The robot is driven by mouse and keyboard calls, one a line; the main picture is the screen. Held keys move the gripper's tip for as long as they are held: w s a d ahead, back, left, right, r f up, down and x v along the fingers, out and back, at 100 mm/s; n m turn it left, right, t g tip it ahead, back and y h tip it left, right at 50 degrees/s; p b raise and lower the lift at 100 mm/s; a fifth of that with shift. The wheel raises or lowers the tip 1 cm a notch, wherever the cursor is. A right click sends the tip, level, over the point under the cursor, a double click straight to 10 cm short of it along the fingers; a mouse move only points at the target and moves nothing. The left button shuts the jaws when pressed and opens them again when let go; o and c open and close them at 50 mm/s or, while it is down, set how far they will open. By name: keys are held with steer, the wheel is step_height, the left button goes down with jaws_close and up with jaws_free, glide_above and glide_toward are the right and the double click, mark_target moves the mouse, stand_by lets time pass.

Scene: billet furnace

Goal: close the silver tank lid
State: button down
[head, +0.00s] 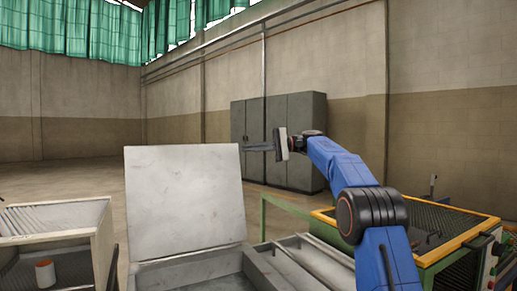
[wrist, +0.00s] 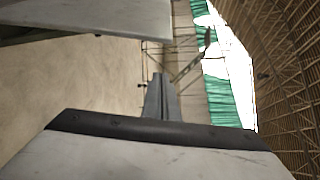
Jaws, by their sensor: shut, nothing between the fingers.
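The silver tank lid (head: 185,200) stands open, nearly upright, at the back of the silver tank (head: 205,268) in the head view. The tank's open top shows below it. My gripper (head: 246,147) is level with the lid's upper right corner, its fingers pointing left. The tips end close to the lid's edge; whether they touch it or lie behind it I cannot tell. In the wrist view my gripper (wrist: 160,76) has its fingers together and empty. A grey plate, probably the lid (wrist: 95,18), shows at the upper left there, apart from the fingers.
A green and yellow framed machine (head: 455,235) stands at the right. Grey cabinets (head: 305,120) stand by the back wall. The floor behind the lid is clear.

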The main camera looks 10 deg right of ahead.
steer(key=shift+s+a+r, duration=0.15)
steer(key=shift+s+a, duration=0.75)
steer(key=shift+s, duration=0.05)
steer(key=shift+s+a+r, duration=0.15)
steer(key=shift+s+a, duration=0.7)
steer(key=shift+s, duration=0.05)
